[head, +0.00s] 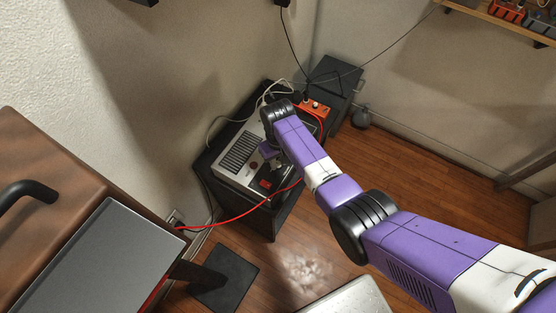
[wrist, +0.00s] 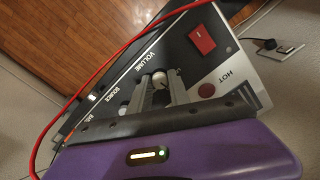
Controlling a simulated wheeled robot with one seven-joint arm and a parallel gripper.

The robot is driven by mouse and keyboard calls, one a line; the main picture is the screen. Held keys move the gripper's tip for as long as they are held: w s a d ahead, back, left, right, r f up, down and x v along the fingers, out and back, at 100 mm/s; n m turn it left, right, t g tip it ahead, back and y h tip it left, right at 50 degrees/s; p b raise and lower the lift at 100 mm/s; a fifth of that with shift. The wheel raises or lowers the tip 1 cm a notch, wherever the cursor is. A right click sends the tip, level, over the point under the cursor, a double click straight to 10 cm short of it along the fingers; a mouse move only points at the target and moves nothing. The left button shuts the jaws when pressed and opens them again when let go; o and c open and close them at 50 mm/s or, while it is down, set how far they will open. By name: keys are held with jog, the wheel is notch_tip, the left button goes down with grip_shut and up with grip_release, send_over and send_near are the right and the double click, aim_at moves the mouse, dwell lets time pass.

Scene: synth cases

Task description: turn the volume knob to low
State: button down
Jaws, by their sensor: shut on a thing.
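The volume knob (wrist: 159,77) is a small pale round knob on the dark front panel of a grey-and-black device (head: 225,172). The printed word VOLUME stands beside it in the wrist view. My gripper (wrist: 161,84) is shut on the knob, with one grey finger on each side of it. The knob's pointer is too small to read. In the head view my purple gripper (head: 270,150) is over the device's front part, and my arm hides the knob there.
A red rocker switch (wrist: 202,39) and a dark red round spot by the word HOT (wrist: 206,90) sit near the fingers. An orange box (head: 316,108) stands behind. A brown cabinet (head: 50,180) is at left.

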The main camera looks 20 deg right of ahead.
aim_at(278, 163)
jog(key=n, duration=0.5)
jog(key=shift+n, duration=0.3)
jog(key=n, duration=0.4)
jog(key=shift+n+p, duration=0.35)
jog(key=shift+n, duration=0.05)
jog(key=c, duration=1.2)
grip_release()
jog(key=shift+r, duration=3.9)
